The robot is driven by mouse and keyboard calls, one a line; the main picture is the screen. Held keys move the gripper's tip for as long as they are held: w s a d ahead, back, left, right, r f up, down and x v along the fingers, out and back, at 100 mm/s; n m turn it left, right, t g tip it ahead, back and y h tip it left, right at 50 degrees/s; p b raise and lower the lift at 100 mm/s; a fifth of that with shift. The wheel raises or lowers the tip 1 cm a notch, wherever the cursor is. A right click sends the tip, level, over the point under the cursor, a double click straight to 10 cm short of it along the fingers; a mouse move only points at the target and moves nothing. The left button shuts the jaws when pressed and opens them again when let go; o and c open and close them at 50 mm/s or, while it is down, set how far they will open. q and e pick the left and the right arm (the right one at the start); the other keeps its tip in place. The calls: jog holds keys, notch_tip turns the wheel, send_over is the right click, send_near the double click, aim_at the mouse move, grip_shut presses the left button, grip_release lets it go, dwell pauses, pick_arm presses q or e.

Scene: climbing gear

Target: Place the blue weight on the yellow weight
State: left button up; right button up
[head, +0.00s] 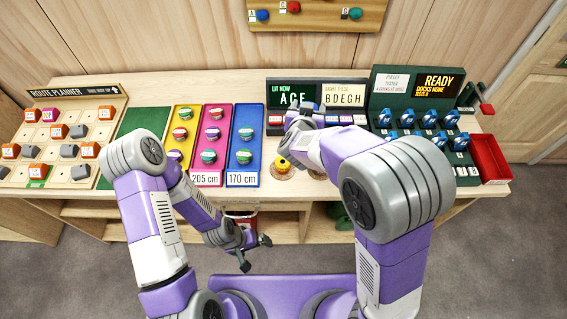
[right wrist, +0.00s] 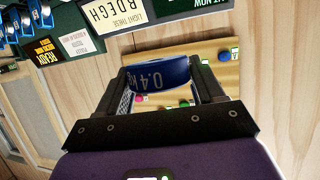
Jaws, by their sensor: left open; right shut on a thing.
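The blue weight (right wrist: 160,74), marked 0.4 kg, is in the right wrist view, between the fingers of my right gripper (right wrist: 161,84), which is shut on it. In the head view my right arm hides the blue weight. The yellow weight (head: 283,163) sits near the table's front edge, right of the blue 170 cm tray, with my right forearm just beside it. My left gripper (head: 256,254) is open and empty, low in front of the table.
Pink (head: 197,177) and blue (head: 233,179) trays hold several round pieces. A route planner board (head: 93,118) stands at the left. A green dock station (head: 385,113) and red bin (head: 491,157) are at the right. Sign panels (head: 345,95) stand behind my right arm.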

jog(key=s+a+f+m+h+b, duration=0.2)
jog(key=s+a+f, duration=0.3)
jog(key=a, duration=0.2)
jog(key=b, duration=0.2)
send_over(283, 161)
jog(key=shift+g+h, duration=0.4)
notch_tip(283, 161, down, 7)
jog(key=shift+a+r, duration=0.1)
jog(key=shift+r, duration=0.05)
jog(key=shift+f+b, duration=0.7)
jog(key=shift+f, duration=1.25)
jog(key=shift+f, duration=0.15)
jog(key=o, duration=1.4)
jog(key=shift+s, duration=0.1)
jog(key=shift+c, duration=0.2)
